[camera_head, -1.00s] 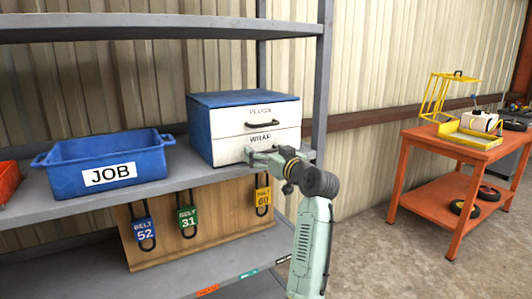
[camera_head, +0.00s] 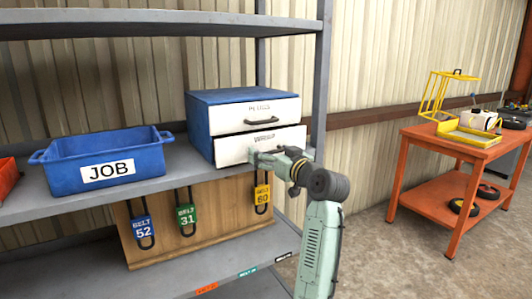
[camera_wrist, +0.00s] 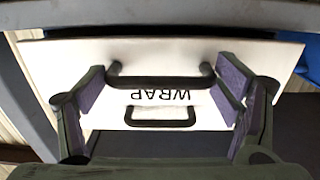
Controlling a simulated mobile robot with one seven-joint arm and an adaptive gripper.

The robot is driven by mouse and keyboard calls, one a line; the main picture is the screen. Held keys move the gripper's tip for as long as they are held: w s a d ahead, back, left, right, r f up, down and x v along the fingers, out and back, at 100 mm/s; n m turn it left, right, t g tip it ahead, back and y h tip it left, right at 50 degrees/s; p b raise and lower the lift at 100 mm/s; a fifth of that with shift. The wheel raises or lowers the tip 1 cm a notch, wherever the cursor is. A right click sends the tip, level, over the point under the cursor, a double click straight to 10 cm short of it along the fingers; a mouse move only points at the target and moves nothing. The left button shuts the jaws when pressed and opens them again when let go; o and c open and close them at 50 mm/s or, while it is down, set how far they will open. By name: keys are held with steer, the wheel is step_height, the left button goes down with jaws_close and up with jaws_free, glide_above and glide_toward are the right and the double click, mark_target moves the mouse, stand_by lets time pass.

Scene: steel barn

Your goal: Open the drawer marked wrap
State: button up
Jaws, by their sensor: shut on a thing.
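The blue cabinet (camera_head: 200,125) stands on the shelf with two white drawers. The lower drawer, marked WRAP (camera_head: 235,150), sticks out a little past the upper drawer (camera_head: 230,117). In the wrist view the WRAP front (camera_wrist: 60,60) appears upside down, with its dark handle (camera_wrist: 160,82) between my fingers. My gripper (camera_head: 267,157) is at the lower drawer's front, shut on its handle. In the head view my gripper hides most of that handle. A second handle (camera_wrist: 162,122) shows below the lettering in the wrist view.
A blue JOB bin (camera_head: 105,160) stands left of the cabinet. Padlocks marked BELT (camera_head: 187,216) hang on a wooden board below the shelf. A shelf post (camera_head: 320,80) rises just right of the cabinet. An orange cart (camera_head: 440,150) stands at the right, with open floor before it.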

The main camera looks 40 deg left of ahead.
steer(key=b+v, duration=0.2)
steer(key=v, duration=1.4)
steer(key=shift+s+r, duration=0.1)
steer(key=o, duration=1.5)
steer(key=shift+c, duration=0.2)
steer(key=shift+d, duration=0.1)
steer(key=v, duration=1.1)
steer(key=shift+d, duration=0.4)
steer(key=shift+s, duration=0.1)
